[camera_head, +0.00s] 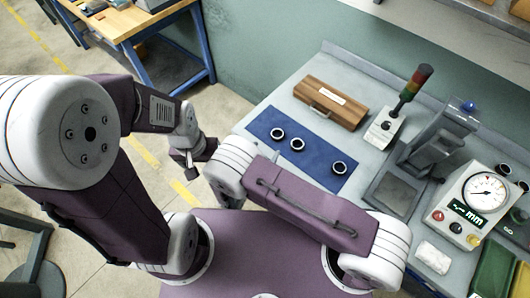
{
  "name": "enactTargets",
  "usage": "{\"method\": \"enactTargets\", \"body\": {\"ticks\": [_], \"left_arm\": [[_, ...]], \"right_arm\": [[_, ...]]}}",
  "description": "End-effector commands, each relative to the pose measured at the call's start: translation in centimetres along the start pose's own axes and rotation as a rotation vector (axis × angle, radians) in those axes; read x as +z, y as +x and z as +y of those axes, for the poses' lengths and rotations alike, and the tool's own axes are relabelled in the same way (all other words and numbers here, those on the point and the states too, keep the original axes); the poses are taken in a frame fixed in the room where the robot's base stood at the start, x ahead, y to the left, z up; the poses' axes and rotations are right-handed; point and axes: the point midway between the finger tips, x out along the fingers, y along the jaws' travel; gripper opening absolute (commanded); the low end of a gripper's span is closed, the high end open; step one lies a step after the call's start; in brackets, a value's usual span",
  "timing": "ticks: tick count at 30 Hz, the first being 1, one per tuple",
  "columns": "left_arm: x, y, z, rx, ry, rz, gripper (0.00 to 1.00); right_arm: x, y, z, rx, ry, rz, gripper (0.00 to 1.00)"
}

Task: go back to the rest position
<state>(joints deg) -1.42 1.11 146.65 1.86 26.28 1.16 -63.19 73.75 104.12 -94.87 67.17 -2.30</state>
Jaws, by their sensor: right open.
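Three dark rings with pale rims, a left one (277,134), a middle one (297,145) and a right one (338,168), lie apart on the mat.
The grey workbench (290,95) carries a wooden case (330,102), a signal tower (408,90), a grey machine (440,140), a dial gauge unit (467,208), a white cloth (433,257) and a green bin (492,268). A wooden table (125,22) stands behind left. Floor shows between them.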

Motion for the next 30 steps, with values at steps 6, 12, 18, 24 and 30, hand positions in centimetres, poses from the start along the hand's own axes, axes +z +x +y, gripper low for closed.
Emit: {"method": "enactTargets", "body": {"ticks": [6,12,18,24,30], "left_arm": [[0.0,0.0,0.0,0.0,0.0,0.0,0.94],[0.0,0.2,0.0,0.0,0.0,0.0,0.94],[0.2,2.1,0.0,0.0,0.0,0.0,0.94],[0.4,4.1,-0.1,0.0,0.0,0.0,0.94],[0.6,5.2,-0.1,0.0,0.0,0.0,0.94]], "right_arm": [[0.0,0.0,0.0,0.001,0.0,0.0,0.68],[0.4,0.3,-0.8,-0.035,0.03,0.01,0.68],[4.0,1.1,-14.3,-0.596,0.537,0.179,0.68],[3.8,-5.6,-23.3,-1.214,1.443,0.36,0.68],[5.4,-8.0,-23.6,-1.439,2.22,0.352,0.68]]}}
